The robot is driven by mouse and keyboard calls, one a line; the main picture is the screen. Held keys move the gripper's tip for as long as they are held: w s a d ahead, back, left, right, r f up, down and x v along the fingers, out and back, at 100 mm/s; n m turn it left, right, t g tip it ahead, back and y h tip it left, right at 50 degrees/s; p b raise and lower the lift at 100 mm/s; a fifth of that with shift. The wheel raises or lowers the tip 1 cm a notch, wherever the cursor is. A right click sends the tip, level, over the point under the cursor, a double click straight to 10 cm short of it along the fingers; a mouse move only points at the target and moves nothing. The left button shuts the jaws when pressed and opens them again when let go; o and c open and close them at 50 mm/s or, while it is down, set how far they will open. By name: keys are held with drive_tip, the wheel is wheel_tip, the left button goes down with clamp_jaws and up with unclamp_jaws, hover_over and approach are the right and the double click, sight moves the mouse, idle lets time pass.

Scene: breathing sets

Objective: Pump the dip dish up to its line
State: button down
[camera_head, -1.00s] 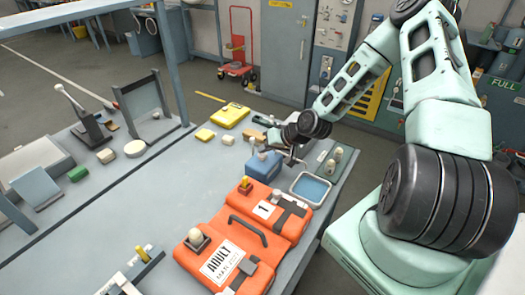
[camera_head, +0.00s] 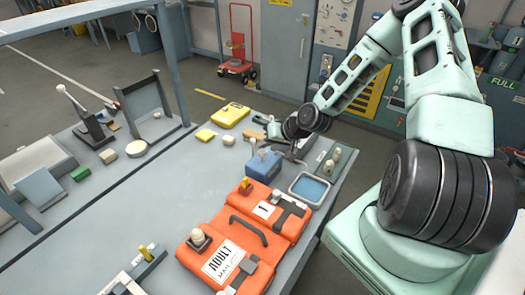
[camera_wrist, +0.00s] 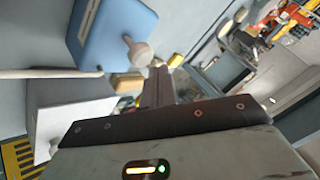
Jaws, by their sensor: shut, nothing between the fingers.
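The dip dish (camera_head: 310,187) is a shallow pale-rimmed tray of blue liquid near the right end of the bench. Its line cannot be made out. A blue box pump (camera_head: 263,166) with a pale plunger knob stands just left of it. In the wrist view the blue box (camera_wrist: 95,35) is at upper left, with the pale knob (camera_wrist: 140,53) sticking out and a pale rod-like spout (camera_wrist: 65,73) beside it. My gripper (camera_head: 281,150) is beside the pump top, its shut fingers (camera_wrist: 158,75) close to the knob. Contact cannot be told.
Orange cases (camera_head: 235,258) lie in front of the pump and dish. A yellow case (camera_head: 231,116) and small blocks lie behind to the left. Small bottles (camera_head: 333,160) stand beyond the dish. The bench's middle left is mostly clear.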

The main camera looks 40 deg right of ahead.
sight(265, 153)
drive_tip(key=shift+r, duration=0.15)
wheel_tip(265, 153, up, 5)
drive_tip(key=p, duration=0.4)
idle(0.7)
